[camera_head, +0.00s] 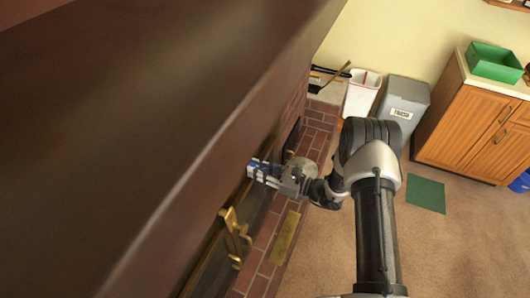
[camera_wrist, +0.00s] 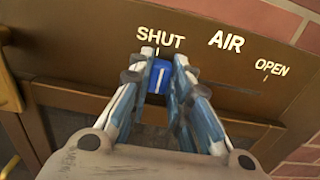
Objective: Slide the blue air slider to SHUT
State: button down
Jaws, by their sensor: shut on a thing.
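In the wrist view, the blue air slider (camera_wrist: 158,79) has a white line on its face and sits just below the SHUT label (camera_wrist: 161,38) and its short tick. My gripper (camera_wrist: 164,60) is shut on the slider, one finger on each side. The AIR label (camera_wrist: 226,41) and the OPEN label (camera_wrist: 272,67) are to the right. A dark slot runs right from the slider, partly hidden by my fingers. In the head view, my gripper (camera_head: 256,172) is at the fireplace front; the slider cannot be told apart from the blue on my fingers there.
A brass handle (camera_head: 235,238) stands out from the fireplace front near my gripper. The dark mantel (camera_head: 150,120) overhangs at left. A white bin (camera_head: 362,94), a grey bin (camera_head: 404,100) and a wooden cabinet (camera_head: 474,125) stand at the back. Carpet at right is mostly clear.

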jog(key=shift+s+a+f, duration=0.1)
jog(key=shift+s+a, duration=0.15)
jog(key=shift+s, duration=0.3)
jog(key=c, duration=1.5)
grip_release()
jog(key=shift+s, duration=0.1)
jog(key=v, duration=1.2)
